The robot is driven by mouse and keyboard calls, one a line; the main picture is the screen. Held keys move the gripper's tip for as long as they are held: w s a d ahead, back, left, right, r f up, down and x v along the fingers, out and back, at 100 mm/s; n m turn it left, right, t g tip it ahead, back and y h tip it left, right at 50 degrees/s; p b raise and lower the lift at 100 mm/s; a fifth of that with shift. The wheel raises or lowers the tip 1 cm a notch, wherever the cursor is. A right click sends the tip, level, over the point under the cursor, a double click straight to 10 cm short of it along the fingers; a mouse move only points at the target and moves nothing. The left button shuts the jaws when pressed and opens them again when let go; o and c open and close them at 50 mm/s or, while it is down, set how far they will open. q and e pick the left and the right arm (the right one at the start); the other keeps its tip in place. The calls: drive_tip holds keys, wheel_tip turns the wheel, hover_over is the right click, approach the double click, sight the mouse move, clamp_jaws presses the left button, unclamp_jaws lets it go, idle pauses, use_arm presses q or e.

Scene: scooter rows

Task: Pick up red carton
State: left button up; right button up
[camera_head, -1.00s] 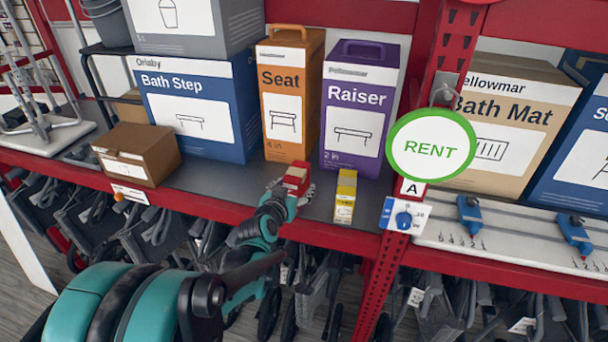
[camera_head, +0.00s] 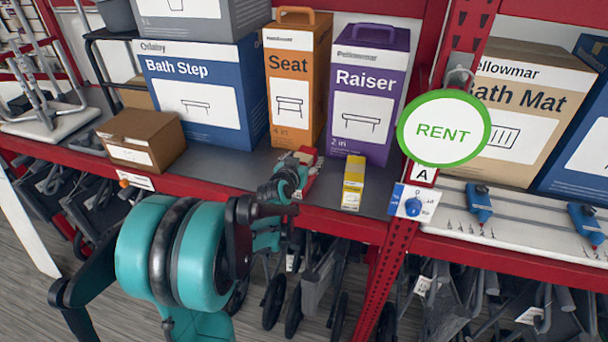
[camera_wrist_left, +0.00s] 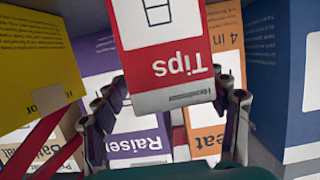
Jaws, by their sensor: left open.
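The red carton (camera_head: 307,152) stands on the grey shelf in front of the orange Seat box, partly hidden behind my left gripper (camera_head: 300,180) in the head view. In the left wrist view the red carton (camera_wrist_left: 168,50) appears upside down, with "Tips" on its face. There my left gripper (camera_wrist_left: 168,115) is open, with one finger at each side of the carton's near end. I cannot tell whether the fingers touch it. My right gripper is not in view.
A yellow carton (camera_head: 353,182) stands just right of the red one. The orange Seat box (camera_head: 293,85) and purple Raiser box (camera_head: 365,100) stand behind. A brown box (camera_head: 141,140) is at the left. A round RENT sign (camera_head: 443,130) hangs at the red post.

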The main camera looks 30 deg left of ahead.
use_arm(q)
clamp_jaws()
drive_tip(key=shift+r, duration=0.1)
